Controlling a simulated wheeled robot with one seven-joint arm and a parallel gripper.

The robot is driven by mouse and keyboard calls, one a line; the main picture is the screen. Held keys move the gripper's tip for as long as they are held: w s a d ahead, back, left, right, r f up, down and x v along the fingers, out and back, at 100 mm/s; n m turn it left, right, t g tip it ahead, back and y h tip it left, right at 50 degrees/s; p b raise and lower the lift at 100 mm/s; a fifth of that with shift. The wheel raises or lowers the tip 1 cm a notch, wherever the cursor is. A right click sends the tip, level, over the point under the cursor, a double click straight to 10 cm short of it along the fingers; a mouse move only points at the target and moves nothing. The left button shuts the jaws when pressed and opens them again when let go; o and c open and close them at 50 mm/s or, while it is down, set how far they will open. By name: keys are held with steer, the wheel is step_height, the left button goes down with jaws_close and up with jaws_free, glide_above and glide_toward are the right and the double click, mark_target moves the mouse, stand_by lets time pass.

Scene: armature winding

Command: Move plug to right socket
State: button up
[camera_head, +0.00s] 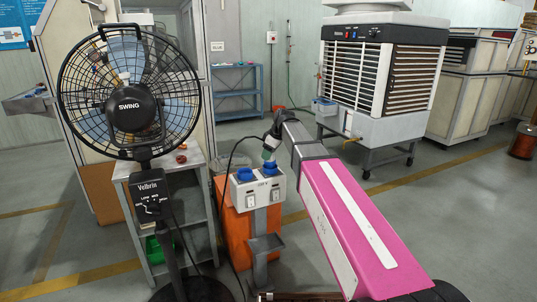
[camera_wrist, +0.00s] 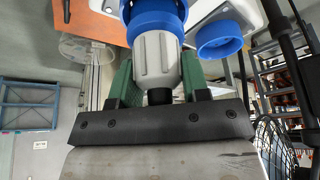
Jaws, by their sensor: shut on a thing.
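My gripper (camera_head: 271,147) is shut on the plug (camera_head: 268,155), just above the right socket (camera_head: 270,169) on the socket box. In the wrist view the plug (camera_wrist: 157,60) is a pale grey body between the two green fingers of my gripper (camera_wrist: 157,78). Blue material meets the plug's far end there; I cannot tell how deep the plug sits in the right socket. The left socket (camera_head: 244,174) is blue and empty; it also shows in the wrist view (camera_wrist: 218,38). A black cable hangs near the plug.
The white socket box (camera_head: 258,191) stands on an orange cabinet (camera_head: 231,227). A black fan (camera_head: 130,95) and a grey shelf (camera_head: 201,200) stand to the left. An air cooler (camera_head: 377,85) stands behind on the right. The floor at right is open.

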steer(key=shift+f, duration=0.55)
steer(key=o, duration=0.7)
steer(key=shift+v, duration=5.55)
steer(key=s+d+f+m+h, duration=0.1)
steer(key=s+d+f+m, duration=0.3)
steer(key=f, duration=0.7)
steer(key=s+d+f+m+g+h, duration=0.1)
steer(key=s+d+f+m, duration=0.4)
steer(key=s+f, duration=0.5)
steer(key=s+d+f+m+h, duration=0.2)
steer(key=s+d+f+m, duration=0.3)
steer(key=f, duration=0.9)
steer(key=shift+s+d+g, duration=0.15)
steer(key=shift+s+d, duration=0.5)
steer(key=shift+d, duration=0.3)
steer(key=shift+s+d+g, duration=0.15)
steer(key=shift+s+d, duration=0.55)
steer(key=shift+d, duration=0.25)
